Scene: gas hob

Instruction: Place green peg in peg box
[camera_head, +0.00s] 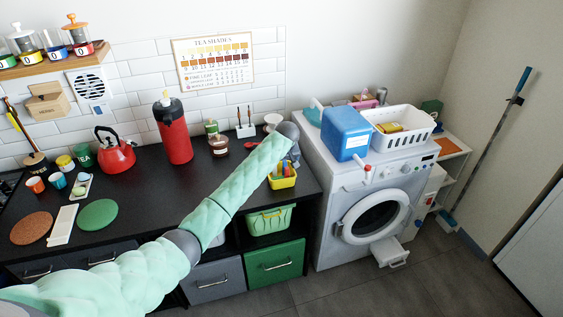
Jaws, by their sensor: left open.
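A yellow box (284,182), which looks like the peg box, is at the right end of the black counter's front edge. Small coloured pieces show inside it, too small to tell apart; I cannot make out a green peg for certain. My left arm reaches across the counter from the lower left. My left gripper (294,155) is open, just above the back right of the yellow box. It is mostly hidden by its own wrist, and I cannot tell whether it touches anything. My right gripper is out of view.
A washing machine (375,205) stands right of the counter, with a blue container (345,133) and a white basket (403,131) on top. A red flask (174,135) and a red kettle (114,155) stand on the counter. A green basket (269,220) sits on the shelf below.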

